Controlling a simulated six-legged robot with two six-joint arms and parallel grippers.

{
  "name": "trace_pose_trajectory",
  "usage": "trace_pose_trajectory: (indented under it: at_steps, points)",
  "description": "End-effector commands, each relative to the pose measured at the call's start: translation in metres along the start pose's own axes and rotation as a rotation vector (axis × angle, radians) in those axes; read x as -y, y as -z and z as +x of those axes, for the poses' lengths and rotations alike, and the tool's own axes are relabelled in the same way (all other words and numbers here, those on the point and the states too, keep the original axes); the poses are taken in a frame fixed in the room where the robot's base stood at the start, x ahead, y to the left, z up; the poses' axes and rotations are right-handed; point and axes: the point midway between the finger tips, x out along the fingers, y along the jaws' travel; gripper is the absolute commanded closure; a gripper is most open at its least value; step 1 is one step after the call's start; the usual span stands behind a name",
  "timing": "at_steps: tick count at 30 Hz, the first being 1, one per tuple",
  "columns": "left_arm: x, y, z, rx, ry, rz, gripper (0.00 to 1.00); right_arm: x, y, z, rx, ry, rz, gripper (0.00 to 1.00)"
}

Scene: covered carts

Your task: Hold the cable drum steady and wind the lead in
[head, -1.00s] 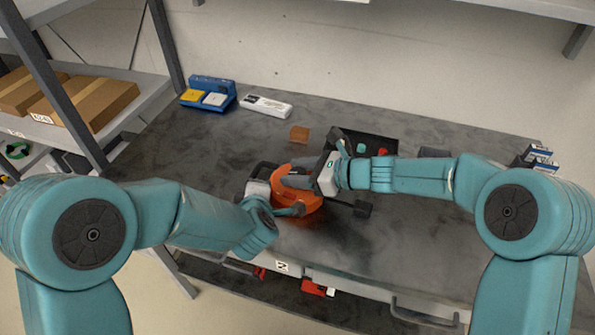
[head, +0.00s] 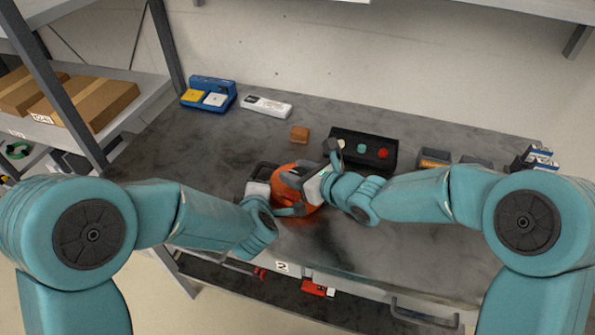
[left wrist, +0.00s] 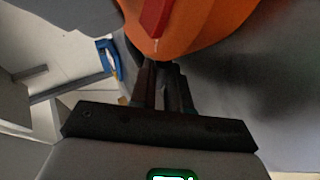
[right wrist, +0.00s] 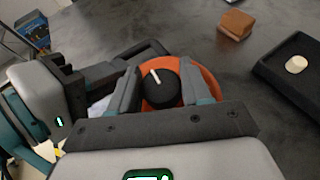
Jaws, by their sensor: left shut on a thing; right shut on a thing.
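The orange cable drum (head: 286,180) lies on the dark bench top, between my two grippers, partly hidden by them. In the right wrist view, the drum (right wrist: 206,76) has a black knob (right wrist: 159,92) with a white mark. My right gripper (head: 308,185) is shut on this knob, one finger on each side. My left gripper (head: 270,190) is shut at the drum's left side. In the left wrist view its dark fingers (left wrist: 165,82) meet under the orange drum body (left wrist: 205,25), and the exact part gripped is hidden. I cannot make out the lead.
A blue tray (head: 208,94) and a white box (head: 266,106) are at the back left. Small dark boxes (head: 434,158) stand on the right. The front right bench is clear.

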Motion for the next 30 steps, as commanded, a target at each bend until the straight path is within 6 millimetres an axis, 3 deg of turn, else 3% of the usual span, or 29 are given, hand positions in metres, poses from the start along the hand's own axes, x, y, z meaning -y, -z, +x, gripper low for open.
trace_pose_trajectory:
  at_steps: [11, 12, 23, 30]
  points:
    - [0.0, -0.001, 0.0, 0.002, -0.001, 0.004, 1.0, -0.001, -0.001, 0.0, 0.001, 0.01, 0.003, 0.83]
    - [0.0, -0.001, 0.0, 0.002, -0.001, 0.004, 1.0, -0.001, -0.001, 0.0, 0.001, 0.01, 0.003, 0.46]
    - [0.0, 0.0, 0.0, 0.0, -0.001, 0.002, 1.0, 0.0, -0.001, -0.005, 0.0, 0.012, 0.004, 0.46]
    - [0.0, 0.0, 0.0, 0.0, -0.001, 0.001, 1.0, 0.001, -0.002, -0.052, 0.002, 0.014, 0.004, 0.46]
